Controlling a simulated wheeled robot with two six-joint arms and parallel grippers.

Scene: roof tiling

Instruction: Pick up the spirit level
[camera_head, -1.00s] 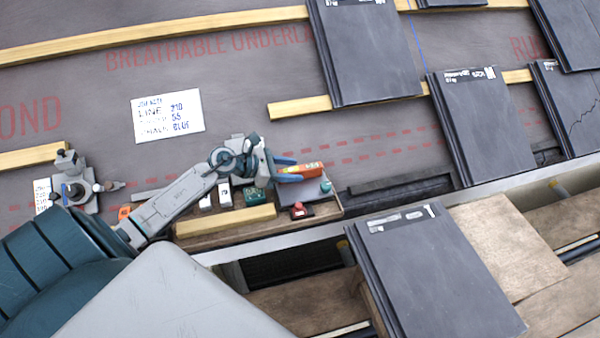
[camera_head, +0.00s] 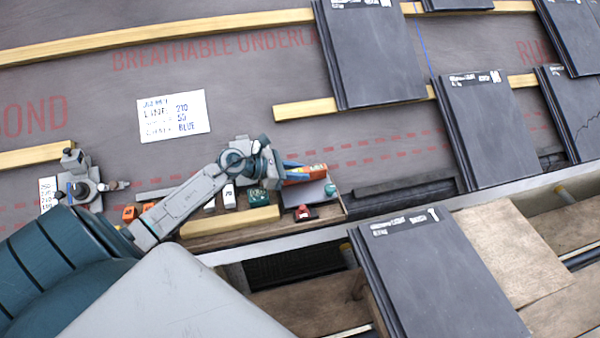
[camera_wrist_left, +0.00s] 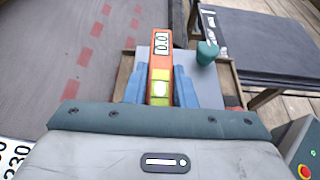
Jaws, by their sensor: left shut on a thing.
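The spirit level (camera_head: 308,173) is a short orange bar above the right end of a wooden tray (camera_head: 225,241). In the left wrist view the spirit level (camera_wrist_left: 160,62) shows a small display and a yellow-green vial. My left gripper (camera_head: 294,173) is shut on it. In the left wrist view the blue fingers of my left gripper (camera_wrist_left: 158,88) sit on both sides of the level. A grey plate lies behind and below the level. I cannot tell how far the level is above it. My right gripper is not in view.
The tray holds a wooden strip (camera_head: 235,221), a red-topped item (camera_head: 303,213) and a teal item (camera_head: 330,190). Dark tiles (camera_head: 370,55) lie on the battens to the right. One tile (camera_head: 440,275) lies in front. A white note (camera_head: 173,116) lies on the underlay.

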